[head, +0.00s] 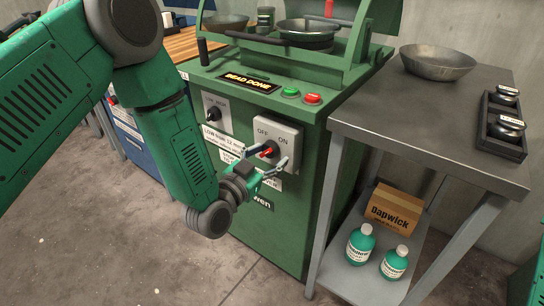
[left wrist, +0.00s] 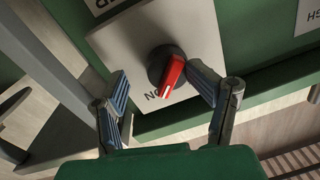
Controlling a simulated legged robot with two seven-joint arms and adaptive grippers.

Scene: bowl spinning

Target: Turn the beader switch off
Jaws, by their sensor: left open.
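The beader switch is a rotary knob with a red handle on a light grey plate (head: 291,136) marked OFF and ON, on the front of the green machine. In the left wrist view the red handle (left wrist: 172,74) points at the ON lettering; the OFF lettering is not visible there. My left gripper (head: 267,160) is open in front of the plate. In the left wrist view its fingers (left wrist: 160,88) are spread either side of the handle, the right one close to the knob. I cannot tell whether it touches. My right gripper is not in view.
The green machine (head: 258,222) has a BEAD DONE sign (head: 248,82), a green button (head: 290,92) and a red button (head: 312,99). Another dial (head: 214,112) is left of the switch. A metal table (head: 425,110) at right carries a bowl (head: 437,62).

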